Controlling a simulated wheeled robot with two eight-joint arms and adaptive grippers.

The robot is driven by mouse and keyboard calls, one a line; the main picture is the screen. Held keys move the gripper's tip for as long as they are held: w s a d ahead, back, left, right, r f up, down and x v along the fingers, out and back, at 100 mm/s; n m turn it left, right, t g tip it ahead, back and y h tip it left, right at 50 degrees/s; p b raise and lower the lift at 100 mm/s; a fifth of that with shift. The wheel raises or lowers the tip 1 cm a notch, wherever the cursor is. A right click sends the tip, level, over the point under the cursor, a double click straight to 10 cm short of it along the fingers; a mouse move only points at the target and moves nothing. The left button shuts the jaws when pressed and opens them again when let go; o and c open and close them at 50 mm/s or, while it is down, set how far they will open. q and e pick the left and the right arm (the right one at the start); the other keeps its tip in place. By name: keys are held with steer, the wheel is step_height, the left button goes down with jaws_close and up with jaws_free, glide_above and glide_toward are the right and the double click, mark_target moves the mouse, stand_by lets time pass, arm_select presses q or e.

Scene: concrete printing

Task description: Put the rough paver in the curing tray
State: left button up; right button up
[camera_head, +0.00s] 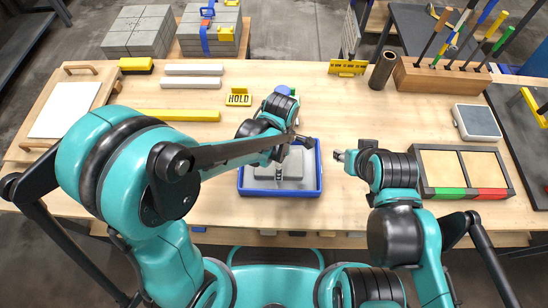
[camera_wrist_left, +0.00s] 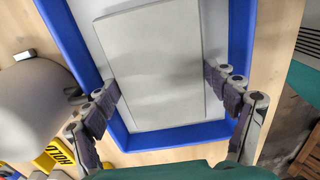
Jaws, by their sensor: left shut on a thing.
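A grey paver (camera_wrist_left: 152,62) with a flat, pale face lies between the fingers of my left gripper (camera_wrist_left: 165,98), which is shut on its two sides. The frames do not clearly show how rough it is. The paver is over or inside a blue-rimmed tray (camera_wrist_left: 228,128); whether it touches the floor is unclear. In the head view the blue tray (camera_head: 281,192) sits mid-table with grey blocks (camera_head: 296,166) in it, partly hidden by my left arm. My right gripper (camera_head: 350,154) hangs just right of the tray, apart from it; its finger opening is unclear.
A two-compartment tray (camera_head: 462,146) with green and red labels is at the right. A wooden board with handles and a white sheet (camera_head: 65,110) is at the left. A yellow HOLD sign (camera_head: 238,97) stands behind the tray. A tool rack (camera_head: 440,78) and grey scale (camera_head: 477,122) are at the back right.

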arm_select(q)
steer(key=shift+d+r, duration=0.1)
steer(key=shift+s+d, duration=0.2)
steer(key=shift+s, duration=0.05)
steer(key=o, duration=1.7)
steer(key=shift+w+a, duration=0.1)
arm_select(e)
steer(key=shift+s+d, duration=0.25)
